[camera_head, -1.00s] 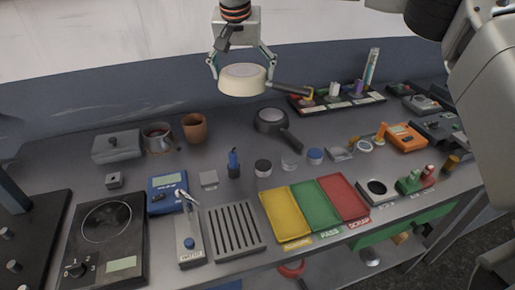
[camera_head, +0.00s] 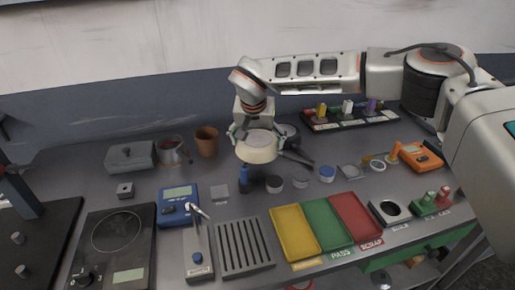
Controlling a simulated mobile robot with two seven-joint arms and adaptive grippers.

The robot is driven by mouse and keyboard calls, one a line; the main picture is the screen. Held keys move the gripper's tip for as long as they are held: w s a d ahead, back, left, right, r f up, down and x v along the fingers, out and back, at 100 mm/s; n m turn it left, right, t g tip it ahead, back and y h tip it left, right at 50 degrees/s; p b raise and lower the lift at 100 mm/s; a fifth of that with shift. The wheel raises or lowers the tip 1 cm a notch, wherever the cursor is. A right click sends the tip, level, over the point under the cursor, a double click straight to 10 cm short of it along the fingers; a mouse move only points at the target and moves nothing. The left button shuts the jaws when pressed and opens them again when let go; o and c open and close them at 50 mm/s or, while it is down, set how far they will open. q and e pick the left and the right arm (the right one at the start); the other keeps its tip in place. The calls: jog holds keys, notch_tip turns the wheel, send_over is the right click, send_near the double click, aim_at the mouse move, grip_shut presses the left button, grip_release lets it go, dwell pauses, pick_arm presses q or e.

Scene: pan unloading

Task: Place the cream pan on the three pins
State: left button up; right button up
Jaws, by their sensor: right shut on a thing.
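The cream pan (camera_head: 257,149) is round and pale, with a dark handle reaching to the right. My right gripper (camera_head: 257,133) comes from above with one finger on each side of the pan and is shut on it. The pan looks roughly level in front of the dark pan (camera_head: 289,130), which it partly hides. I cannot tell its exact height above the table. I cannot make out the three pins; the held pan may hide part of the surface under it. My left gripper is not in view.
A blue-handled tool (camera_head: 244,181), a dark-topped jar (camera_head: 274,184) and a blue-lidded jar (camera_head: 327,174) stand close below the pan. Yellow (camera_head: 295,232), green (camera_head: 326,224) and red (camera_head: 355,216) trays lie in front. A brown cup (camera_head: 206,142) stands to the left, and a black rack (camera_head: 350,123) behind.

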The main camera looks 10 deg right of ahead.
jog(key=shift+f, duration=1.3)
jog(key=shift+f, duration=0.1)
jog(key=shift+f, duration=0.35)
jog(key=shift+f, duration=0.15)
jog(key=o, duration=1.2)
